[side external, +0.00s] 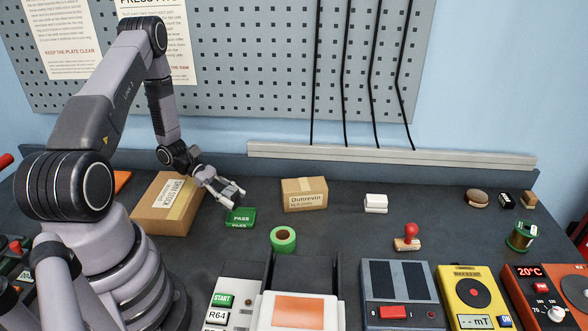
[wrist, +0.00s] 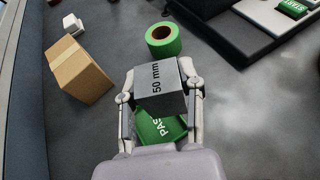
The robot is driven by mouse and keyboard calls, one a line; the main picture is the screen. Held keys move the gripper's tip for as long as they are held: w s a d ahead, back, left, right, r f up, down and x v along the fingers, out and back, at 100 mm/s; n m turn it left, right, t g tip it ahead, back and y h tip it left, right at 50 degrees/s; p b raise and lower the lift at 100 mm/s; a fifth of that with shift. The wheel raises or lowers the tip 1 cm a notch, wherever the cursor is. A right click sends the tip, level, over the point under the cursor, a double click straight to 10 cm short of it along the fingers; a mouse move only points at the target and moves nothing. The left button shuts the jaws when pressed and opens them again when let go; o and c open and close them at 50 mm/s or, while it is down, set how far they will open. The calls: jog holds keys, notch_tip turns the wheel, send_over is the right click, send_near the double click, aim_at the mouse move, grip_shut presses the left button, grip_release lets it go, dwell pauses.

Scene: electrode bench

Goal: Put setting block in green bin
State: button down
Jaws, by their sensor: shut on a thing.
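The setting block (wrist: 160,98) is a grey block marked "50 mm". My gripper (wrist: 160,88) is shut on it, with one finger on each side. In the side external view, my gripper (side external: 230,190) is above and slightly left of the green bin (side external: 240,217), which is small and marked "PASS". In the wrist view, the green bin (wrist: 152,130) shows below the block, partly hidden by the block and my gripper. The block looks clear of the bin. The inside of the bin is mostly hidden.
A large cardboard box (side external: 168,203) stands left of the bin, and a smaller box (side external: 304,194) stands to its right. A roll of green tape (side external: 283,239) lies close to the bin. White blocks (side external: 376,203) and a red-handled stamp (side external: 408,238) are farther right.

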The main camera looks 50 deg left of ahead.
aim_at(243, 219)
jog(key=w+f, duration=0.2)
jog(key=shift+w+a+f, duration=0.1)
jog(key=shift+a+f, duration=0.25)
jog(key=shift+w+a+f, duration=0.1)
jog(key=shift+w+f, duration=0.05)
jog(key=shift+f, duration=0.75)
jog(key=shift+w+f, duration=0.1)
jog(key=shift+f, duration=0.8)
jog(key=shift+f, duration=0.1)
jog(key=c, duration=0.7)
grip_release()
